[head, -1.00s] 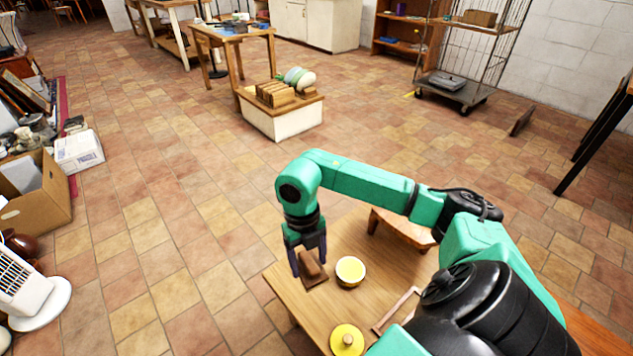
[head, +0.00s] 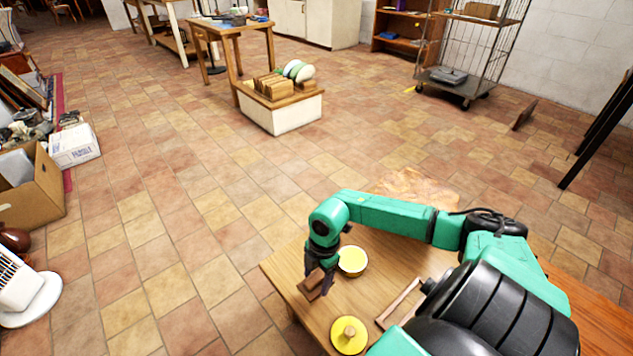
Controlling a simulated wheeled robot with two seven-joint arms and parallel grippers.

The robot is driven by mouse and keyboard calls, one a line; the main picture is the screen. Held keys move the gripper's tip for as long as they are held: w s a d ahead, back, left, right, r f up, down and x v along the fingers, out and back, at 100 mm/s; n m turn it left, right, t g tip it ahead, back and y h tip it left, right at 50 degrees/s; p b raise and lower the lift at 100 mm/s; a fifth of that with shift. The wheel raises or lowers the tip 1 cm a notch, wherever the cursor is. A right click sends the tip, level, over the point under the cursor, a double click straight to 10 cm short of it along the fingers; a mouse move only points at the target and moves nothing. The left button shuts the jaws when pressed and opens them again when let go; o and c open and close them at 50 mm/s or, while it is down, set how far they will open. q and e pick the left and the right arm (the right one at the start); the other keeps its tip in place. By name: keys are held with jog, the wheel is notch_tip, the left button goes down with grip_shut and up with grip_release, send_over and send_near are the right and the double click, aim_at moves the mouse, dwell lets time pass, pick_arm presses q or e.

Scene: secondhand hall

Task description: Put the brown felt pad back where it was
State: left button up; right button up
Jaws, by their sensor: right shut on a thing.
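The brown felt pad (head: 313,288) is at the left part of the wooden table (head: 292,262), low over the top; I cannot tell whether it touches the wood. My right gripper (head: 320,281) is shut on it from above, and the fingers hide part of it. A yellow round lid with a knob (head: 349,335) lies nearer, to the right of the pad. My left gripper is not in view.
A thin wooden frame piece (head: 400,303) lies on the table right of the lid, partly behind my arm. The table's left edge is close to the pad. Tiled floor is clear beyond, up to a low white crate (head: 281,116) with wooden pieces and plates.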

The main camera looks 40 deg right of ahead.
aim_at(317, 288)
notch_tip(317, 288, down, 5)
jog(key=shift+r+b, duration=0.1)
jog(key=shift+b, duration=0.45)
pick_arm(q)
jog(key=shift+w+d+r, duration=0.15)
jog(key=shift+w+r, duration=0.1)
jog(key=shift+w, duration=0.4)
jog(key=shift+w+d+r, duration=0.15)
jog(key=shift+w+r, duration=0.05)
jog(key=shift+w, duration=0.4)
pick_arm(e)
jog(key=shift+f, duration=0.4)
jog(key=o, duration=1.5)
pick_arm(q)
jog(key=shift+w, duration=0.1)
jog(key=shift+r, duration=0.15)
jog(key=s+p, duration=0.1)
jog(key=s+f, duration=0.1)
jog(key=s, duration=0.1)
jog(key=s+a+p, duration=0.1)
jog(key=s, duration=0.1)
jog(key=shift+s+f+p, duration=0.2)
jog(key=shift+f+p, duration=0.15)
pick_arm(e)
jog(key=r, duration=0.4)
jog(key=d+r, duration=0.1)
jog(key=r, duration=0.7)
jog(key=shift+d, duration=0.35)
